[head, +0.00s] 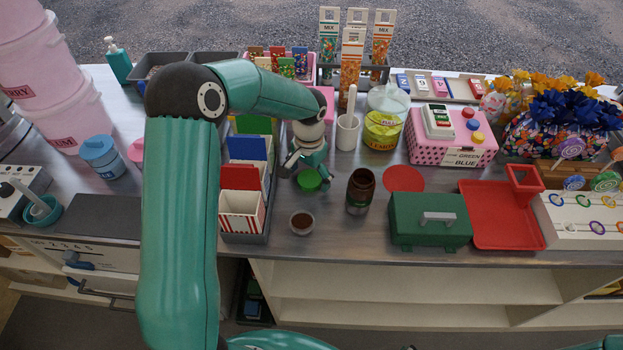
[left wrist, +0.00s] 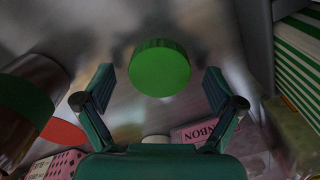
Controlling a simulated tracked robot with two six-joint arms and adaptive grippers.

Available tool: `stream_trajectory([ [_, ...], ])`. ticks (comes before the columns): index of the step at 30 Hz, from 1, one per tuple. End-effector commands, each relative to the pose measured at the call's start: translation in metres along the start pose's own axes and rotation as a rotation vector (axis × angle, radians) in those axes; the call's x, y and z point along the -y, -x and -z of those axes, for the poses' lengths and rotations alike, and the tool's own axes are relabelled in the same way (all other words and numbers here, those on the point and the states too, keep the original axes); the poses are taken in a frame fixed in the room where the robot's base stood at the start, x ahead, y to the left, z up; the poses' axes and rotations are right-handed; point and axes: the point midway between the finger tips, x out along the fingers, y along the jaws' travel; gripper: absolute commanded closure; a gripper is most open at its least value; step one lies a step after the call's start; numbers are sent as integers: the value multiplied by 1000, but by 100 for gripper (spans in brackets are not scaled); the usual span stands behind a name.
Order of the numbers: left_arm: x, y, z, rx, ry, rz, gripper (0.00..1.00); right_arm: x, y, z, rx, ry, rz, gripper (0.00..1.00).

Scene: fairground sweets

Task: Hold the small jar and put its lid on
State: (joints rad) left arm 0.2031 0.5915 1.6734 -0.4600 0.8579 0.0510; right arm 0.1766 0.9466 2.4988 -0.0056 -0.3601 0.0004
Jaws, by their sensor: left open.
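The round green lid (head: 309,180) lies flat on the counter, left of the jar. In the left wrist view the lid (left wrist: 160,68) is centred between my fingers. My left gripper (head: 307,167) is open just above and behind the lid, its fingers apart on either side and not visibly touching it. The small brown jar (head: 360,188) stands upright and uncovered on the counter, with a green band low on its side. It also shows at the left edge of the left wrist view (left wrist: 38,78). My right gripper is out of view.
A small bowl (head: 301,223) stands in front of the lid. Left is a rack of striped boxes (head: 242,212). Right of the jar are a red disc (head: 403,179) and a dark green box (head: 429,224). A white cup (head: 347,134) stands behind.

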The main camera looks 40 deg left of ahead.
Motion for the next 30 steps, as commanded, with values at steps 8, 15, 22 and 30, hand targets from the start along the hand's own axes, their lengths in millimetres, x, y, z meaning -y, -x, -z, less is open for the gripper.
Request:
stream_trajectory([
  [8,0,0,0,0,0,0,43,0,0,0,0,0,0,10],
  [15,0,0,0,0,-1,0,49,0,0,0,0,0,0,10],
  [22,0,2,1,-1,-1,0,49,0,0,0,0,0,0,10],
  [30,-1,24,2,-5,-2,2,49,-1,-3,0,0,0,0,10],
])
